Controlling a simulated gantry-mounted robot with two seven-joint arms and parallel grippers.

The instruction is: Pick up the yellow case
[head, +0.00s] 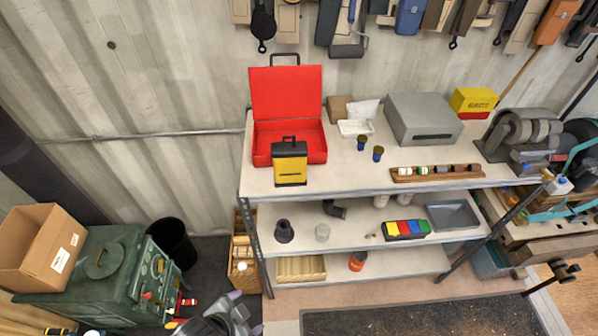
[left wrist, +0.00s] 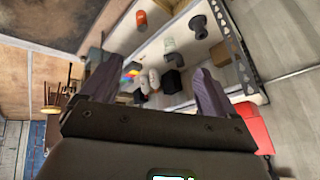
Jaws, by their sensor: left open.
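The yellow case (head: 290,170) has a black top and a black handle. It stands upright on the top shelf of the bench, at the front edge of an open red toolbox (head: 285,98). My left gripper (head: 239,302) shows at the bottom of the head view, low and well apart from the case. In the left wrist view its two fingers (left wrist: 153,88) are spread with nothing between them. The red toolbox shows partly at the right of that view (left wrist: 255,128); I cannot make out the yellow case there. My right gripper is not in view.
The top shelf (head: 340,178) also holds a grey box (head: 424,119), a wooden rack (head: 436,172), small dark jars and a yellow box (head: 474,102). Lower shelves hold small parts. A green machine (head: 100,275) and a cardboard box (head: 42,248) stand at the left.

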